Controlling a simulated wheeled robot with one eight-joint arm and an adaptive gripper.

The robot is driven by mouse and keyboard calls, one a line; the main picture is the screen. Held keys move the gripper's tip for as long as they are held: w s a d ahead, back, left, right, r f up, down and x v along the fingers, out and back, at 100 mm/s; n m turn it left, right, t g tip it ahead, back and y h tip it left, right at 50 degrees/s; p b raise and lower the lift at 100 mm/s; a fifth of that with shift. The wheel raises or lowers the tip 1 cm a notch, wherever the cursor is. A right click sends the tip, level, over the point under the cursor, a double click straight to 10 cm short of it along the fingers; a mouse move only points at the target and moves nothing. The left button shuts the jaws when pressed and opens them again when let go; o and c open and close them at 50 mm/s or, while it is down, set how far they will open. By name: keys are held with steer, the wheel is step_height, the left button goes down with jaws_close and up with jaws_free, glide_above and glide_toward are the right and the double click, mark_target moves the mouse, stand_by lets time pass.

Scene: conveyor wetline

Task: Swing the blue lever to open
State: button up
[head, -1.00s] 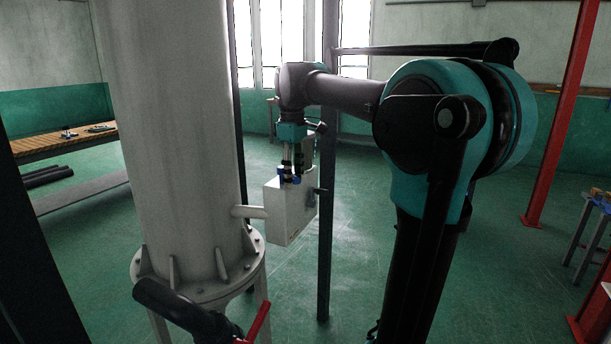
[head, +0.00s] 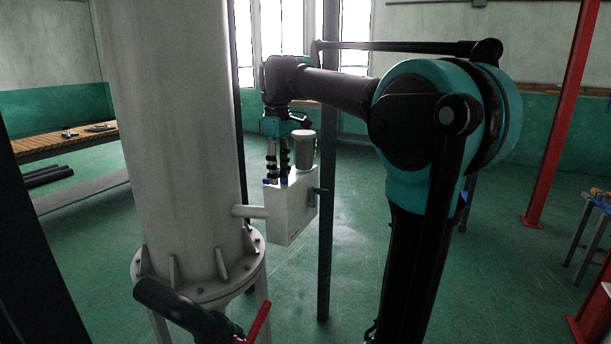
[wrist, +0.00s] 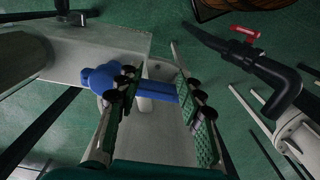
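The blue lever (wrist: 160,91) shows in the wrist view, with its rounded hub (wrist: 100,78) at the left and its arm pointing right. My gripper (wrist: 154,80) is open, its two fingers apart over the lever. The left finger crosses in front of the lever near the hub; the right finger is by its far end. Contact cannot be told. In the head view my gripper (head: 278,176) points down at the top of a pale box (head: 291,215). Only small blue bits show by its fingertips there; the fingers hide most of the lever.
A grey cylinder (head: 303,150) stands on the box, just right of my gripper. A large pale column (head: 175,130) rises at the left, joined to the box by a short pipe (head: 250,212). A dark post (head: 325,250) stands close to the box's right side.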

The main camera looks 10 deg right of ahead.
step_height(320, 180, up, 6)
steer(key=shift+a+f, duration=0.1)
steer(key=shift+f, duration=0.05)
stand_by(0.4)
